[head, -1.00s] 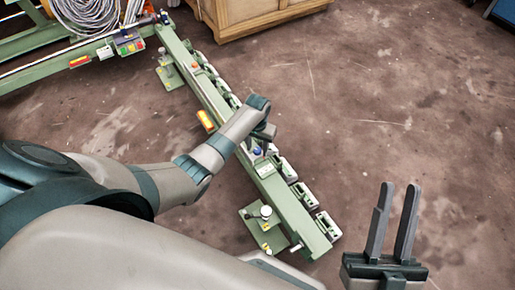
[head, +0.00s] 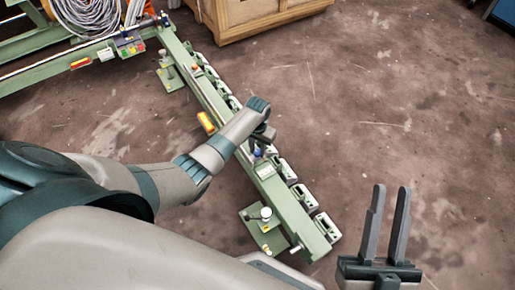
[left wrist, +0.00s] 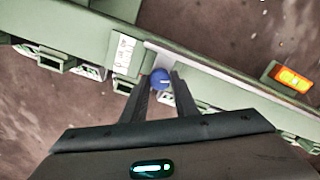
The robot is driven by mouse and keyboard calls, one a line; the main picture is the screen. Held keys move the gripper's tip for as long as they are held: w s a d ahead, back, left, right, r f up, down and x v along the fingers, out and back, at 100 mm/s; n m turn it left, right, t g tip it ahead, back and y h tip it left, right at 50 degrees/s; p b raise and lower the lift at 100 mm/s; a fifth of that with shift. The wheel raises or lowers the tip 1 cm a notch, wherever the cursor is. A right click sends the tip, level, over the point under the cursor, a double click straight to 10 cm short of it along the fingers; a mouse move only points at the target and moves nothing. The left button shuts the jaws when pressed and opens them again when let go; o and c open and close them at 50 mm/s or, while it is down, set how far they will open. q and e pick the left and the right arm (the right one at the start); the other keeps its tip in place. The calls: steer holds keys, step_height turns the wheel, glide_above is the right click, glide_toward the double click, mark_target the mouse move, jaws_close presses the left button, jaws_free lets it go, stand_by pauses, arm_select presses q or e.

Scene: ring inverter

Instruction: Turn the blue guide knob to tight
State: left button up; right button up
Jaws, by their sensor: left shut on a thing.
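The blue guide knob (left wrist: 160,78) sits on the green rail. In the left wrist view it lies between the two fingertips of my left gripper (left wrist: 161,84), which is shut on it. In the head view the knob (head: 257,152) shows only in part beneath my left gripper (head: 263,144), whose fingers are mostly hidden by my own wrist. A small pale mark shows on top of the knob. A white label plate (left wrist: 124,54) is beside it on the rail. My right gripper (head: 387,225) is open and empty over the floor at the lower right.
The long green rail (head: 205,90) carries several guide blocks (head: 304,198) along its right side. An orange light (left wrist: 292,78) is on the rail. A wooden crate (head: 250,15) and a cable coil (head: 90,15) stand at the back. The floor at right is clear.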

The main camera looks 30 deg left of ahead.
arm_select(q)
steer(key=shift+r+m+p, duration=0.15)
steer(key=shift+m+p, duration=0.25)
steer(key=shift+p, duration=0.05)
steer(key=m+p, duration=0.2)
steer(key=shift+m, duration=0.3)
steer(key=m+p, duration=0.1)
steer(key=m, duration=0.4)
steer(key=shift+p, duration=0.4)
steer(key=m, duration=0.2)
steer(key=shift+m, duration=0.3)
steer(key=shift+m+p, duration=0.3)
steer(key=shift+m, duration=1.5)
steer(key=m, duration=0.3)
steer(key=shift+d+m, duration=0.1)
steer(key=shift+m, duration=0.2)
steer(key=shift+m+b, duration=0.35)
steer(key=shift+m, duration=1.15)
arm_select(e)
steer(key=w+f+g+h, duration=0.3)
steer(key=f+g, duration=0.7)
steer(key=f, duration=0.6)
steer(key=shift+d+f, duration=0.25)
steer(key=shift+d, duration=0.15)
steer(key=shift+r, duration=0.1)
